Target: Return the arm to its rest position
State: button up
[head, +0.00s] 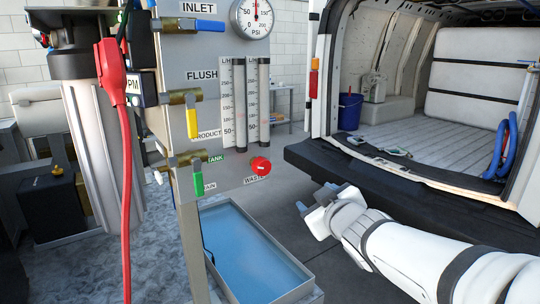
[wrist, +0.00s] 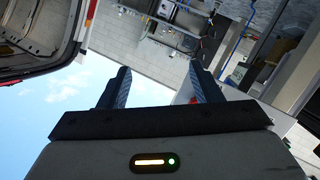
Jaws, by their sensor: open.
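My white arm (head: 420,258) reaches in from the lower right of the head view. My gripper (head: 315,198) is at its end, to the right of the red knob (head: 261,166) on the panel and apart from it in the picture. In the wrist view my gripper (wrist: 160,75) shows two dark fingers spread wide with nothing between them. That view is tilted and looks past the fingers at sky, a pale wall and equipment.
A grey panel (head: 178,61) carries yellow, blue and green valve handles, flow tubes and a gauge (head: 255,18). Below it is a tray of blue water (head: 286,297). A van with a dark bumper (head: 340,185) stands behind my arm. A red cable (head: 127,190) hangs at left.

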jog(key=s+d+f+m+g+h, duration=0.3)
jog(key=s+d+f+m+h, duration=0.1)
jog(key=d+f, duration=0.1)
jog(key=s+f+m+g, duration=0.2)
jog(key=s+f+g, duration=0.2)
jog(key=s, duration=0.4)
jog(key=s+f+m+g, duration=0.2)
jog(key=s+f+g, duration=0.3)
jog(key=s, duration=0.3)
jog(key=shift+s+a+f+y+p, duration=0.25)
jog(key=shift+f+y+p, duration=0.1)
jog(key=shift+f+y, duration=0.1)
